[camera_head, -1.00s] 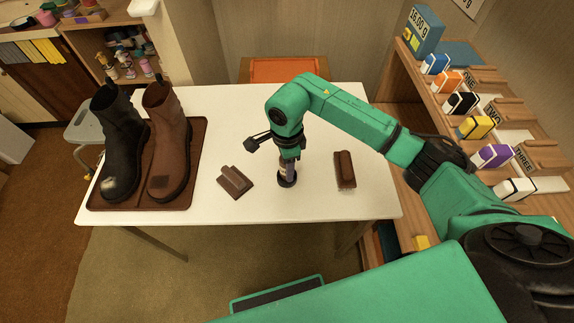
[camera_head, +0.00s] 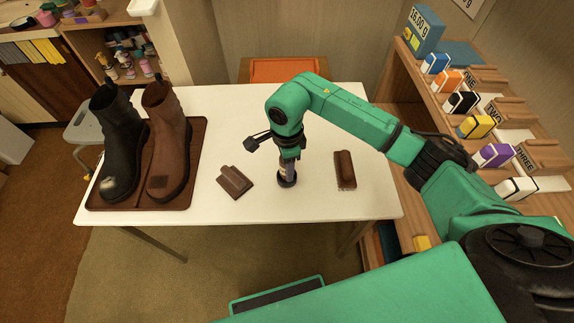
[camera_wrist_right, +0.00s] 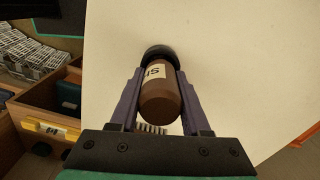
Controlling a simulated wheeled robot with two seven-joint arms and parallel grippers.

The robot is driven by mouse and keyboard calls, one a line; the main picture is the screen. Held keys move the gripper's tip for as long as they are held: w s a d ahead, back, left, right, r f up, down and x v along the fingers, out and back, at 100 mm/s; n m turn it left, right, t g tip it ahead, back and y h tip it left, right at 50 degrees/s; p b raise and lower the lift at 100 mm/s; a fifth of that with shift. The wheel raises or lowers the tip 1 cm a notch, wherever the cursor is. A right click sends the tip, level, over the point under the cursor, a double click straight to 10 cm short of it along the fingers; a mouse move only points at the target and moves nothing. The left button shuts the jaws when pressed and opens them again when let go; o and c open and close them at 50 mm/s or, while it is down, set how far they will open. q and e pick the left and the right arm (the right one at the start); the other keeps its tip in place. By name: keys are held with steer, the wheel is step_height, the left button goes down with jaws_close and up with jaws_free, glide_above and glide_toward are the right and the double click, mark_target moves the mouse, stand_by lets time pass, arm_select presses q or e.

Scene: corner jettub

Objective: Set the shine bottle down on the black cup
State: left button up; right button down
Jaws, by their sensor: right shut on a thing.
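The shine bottle (camera_wrist_right: 160,96) is brown with a pale label, and its lettering is partly visible. My right gripper (camera_wrist_right: 160,76) is shut on it, with one purple finger on each side. In the head view my right gripper (camera_head: 288,163) points down over the table, and the bottle is mostly hidden by the fingers. The black cup (camera_head: 287,181) stands on the white table directly under the bottle. In the wrist view the cup (camera_wrist_right: 159,51) shows at the bottle's far end. I cannot tell whether they touch. My left gripper is out of view.
Black and brown boots stand on a brown tray (camera_head: 197,150) at the left. A wooden shelf with small boxes stands right.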

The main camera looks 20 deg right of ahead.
steer(key=shift+c, duration=1.4)
jaws_free()
steer(key=shift+f, duration=0.1)
step_height(320, 180, up, 15)
steer(key=shift+f+b, duration=0.2)
steer(key=shift+b, duration=0.4)
steer(key=shift+f, duration=0.1)
